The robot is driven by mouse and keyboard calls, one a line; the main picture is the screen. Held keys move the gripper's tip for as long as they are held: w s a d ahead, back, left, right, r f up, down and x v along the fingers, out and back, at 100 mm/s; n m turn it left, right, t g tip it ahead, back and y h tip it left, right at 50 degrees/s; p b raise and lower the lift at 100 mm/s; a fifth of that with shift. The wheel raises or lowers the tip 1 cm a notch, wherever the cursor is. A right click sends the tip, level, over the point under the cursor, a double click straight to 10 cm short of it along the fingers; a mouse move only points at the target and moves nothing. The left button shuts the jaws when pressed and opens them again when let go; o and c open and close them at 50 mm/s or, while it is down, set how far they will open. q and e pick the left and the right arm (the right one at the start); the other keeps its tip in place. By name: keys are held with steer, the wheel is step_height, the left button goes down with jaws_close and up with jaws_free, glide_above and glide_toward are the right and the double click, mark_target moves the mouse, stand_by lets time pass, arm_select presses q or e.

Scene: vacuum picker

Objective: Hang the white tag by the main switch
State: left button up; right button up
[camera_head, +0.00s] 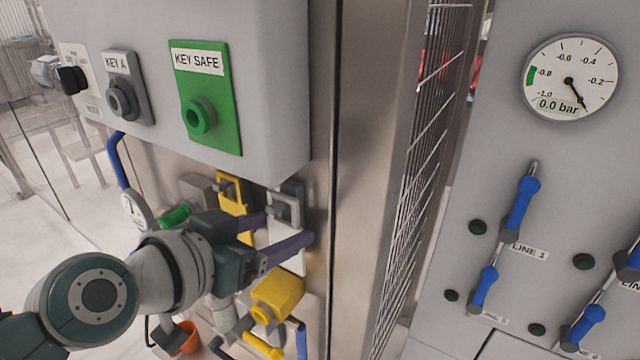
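The main switch looks to be the black knob (73,79) on a pale plate at the upper left of the grey box; its label is hard to read. A white tag (292,262) hangs below a grey clip (286,207) on the metal panel under the box. My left gripper (287,229) is at this tag, with its two purple fingers apart. One finger ends by the tag's left edge and the other crosses in front of it, hiding part of it. I cannot tell whether the fingers touch it. My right gripper is not in view.
The box carries a KEY A switch (121,99) and a green KEY SAFE plate (218,128). A yellow tag (233,192) hangs left of the white one. A yellow block (277,296) sits below. A wire mesh (437,130) and a gauge panel with blue valve handles (520,207) stand at right.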

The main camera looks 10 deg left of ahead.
arm_select(q)
steer(key=c, duration=0.9)
steer(key=shift+r+p, duration=0.5)
steer(key=shift+s, duration=0.1)
steer(key=shift+s+a+p, duration=0.2)
steer(key=shift+s+a, duration=0.1)
steer(key=shift+s, duration=0.45)
steer(key=shift+s+a+p, duration=0.25)
steer(key=shift+s, duration=0.5)
steer(key=shift+s+a+p, duration=0.2)
steer(key=shift+s+a, duration=0.1)
steer(key=shift+s, duration=0.45)
steer(key=shift+s, duration=0.15)
steer(key=shift+s+a+r+p, duration=0.1)
steer(key=shift+s+a+p, duration=0.15)
steer(key=shift+s, duration=0.5)
steer(key=shift+s+a+r+p, duration=0.1)
steer(key=shift+s+a, duration=0.2)
steer(key=shift+s, duration=0.4)
steer(key=shift+s+a+r+p, duration=0.1)
steer(key=shift+s+a+p, duration=0.15)
steer(key=shift+s, duration=0.5)
